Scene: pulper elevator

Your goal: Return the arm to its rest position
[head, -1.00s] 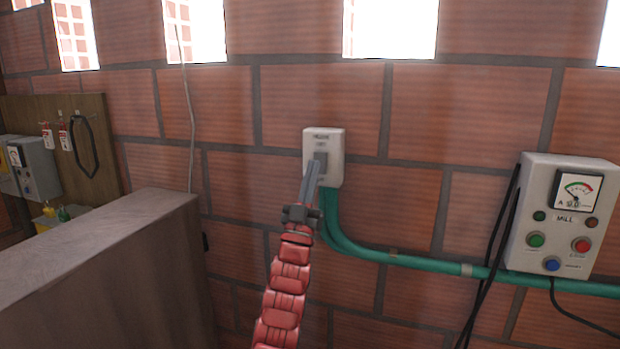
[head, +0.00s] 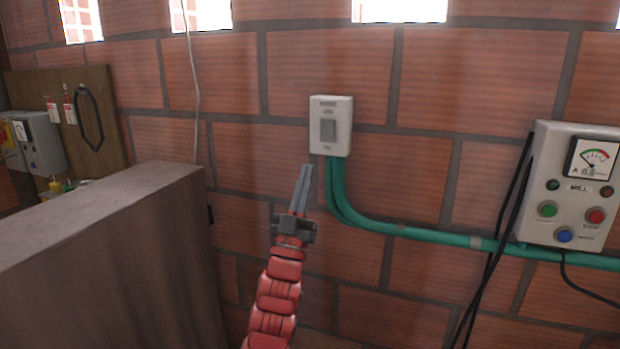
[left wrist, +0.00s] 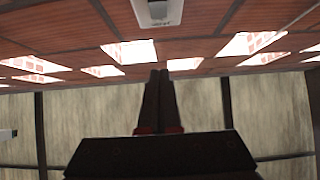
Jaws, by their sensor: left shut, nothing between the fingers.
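My left gripper (head: 306,172) is at the end of my red arm in the head view. Its fingers are together with nothing between them. It is just below and left of a white wall switch (head: 331,125) with a grey rocker, and looks apart from it. In the left wrist view the closed fingers (left wrist: 159,75) point up toward the white switch box (left wrist: 158,10) at the top edge. My right gripper is in neither view.
A grey MILL control box (head: 568,190) with a meter and buttons is on the brick wall at right. Green conduit (head: 420,232) and black cables run below. A brown block-like structure (head: 110,250) stands at left. A wooden board (head: 95,120) holds tags and a black loop.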

